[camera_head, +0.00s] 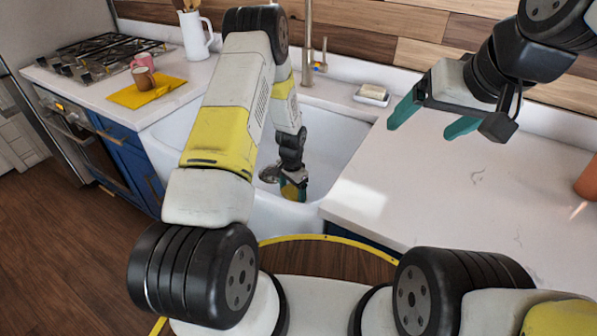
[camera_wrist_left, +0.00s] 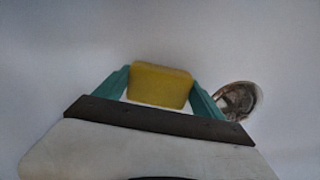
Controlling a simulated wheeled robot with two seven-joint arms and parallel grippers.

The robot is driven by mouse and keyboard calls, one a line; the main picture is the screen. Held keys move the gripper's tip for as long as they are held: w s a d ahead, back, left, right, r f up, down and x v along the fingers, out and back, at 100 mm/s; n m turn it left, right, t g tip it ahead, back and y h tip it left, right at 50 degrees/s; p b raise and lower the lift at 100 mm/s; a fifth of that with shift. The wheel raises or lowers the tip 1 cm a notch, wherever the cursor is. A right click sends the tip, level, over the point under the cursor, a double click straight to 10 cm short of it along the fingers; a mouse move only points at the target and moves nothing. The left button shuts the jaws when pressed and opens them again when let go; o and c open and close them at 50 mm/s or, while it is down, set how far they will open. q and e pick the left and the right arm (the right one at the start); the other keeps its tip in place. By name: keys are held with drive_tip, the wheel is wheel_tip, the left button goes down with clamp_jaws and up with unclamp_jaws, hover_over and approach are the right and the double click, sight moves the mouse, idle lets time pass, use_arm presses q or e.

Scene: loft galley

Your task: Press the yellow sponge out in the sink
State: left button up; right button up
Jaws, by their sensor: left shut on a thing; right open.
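The yellow sponge (camera_wrist_left: 160,85) is between the two teal fingers of my left gripper (camera_wrist_left: 161,92) in the left wrist view. The gripper is shut on it. In the head view my left gripper (camera_head: 293,186) is down inside the white sink (camera_head: 335,150), with a bit of the sponge (camera_head: 290,192) showing low between the fingers. I cannot tell whether the sponge touches the sink floor. My right gripper (camera_head: 432,120) is open and empty above the counter to the right of the sink.
The drain (camera_head: 269,174) is beside the left gripper and shows in the wrist view (camera_wrist_left: 238,98). A faucet (camera_head: 309,50) and soap dish (camera_head: 371,96) are behind the sink. A yellow cloth (camera_head: 148,93) with mugs (camera_head: 143,79) and a stove (camera_head: 98,56) are left. The right counter (camera_head: 470,200) is mostly clear.

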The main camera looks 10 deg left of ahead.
use_arm(q)
drive_tip(key=shift+w+r, duration=0.1)
drive_tip(key=shift+r, duration=4.55)
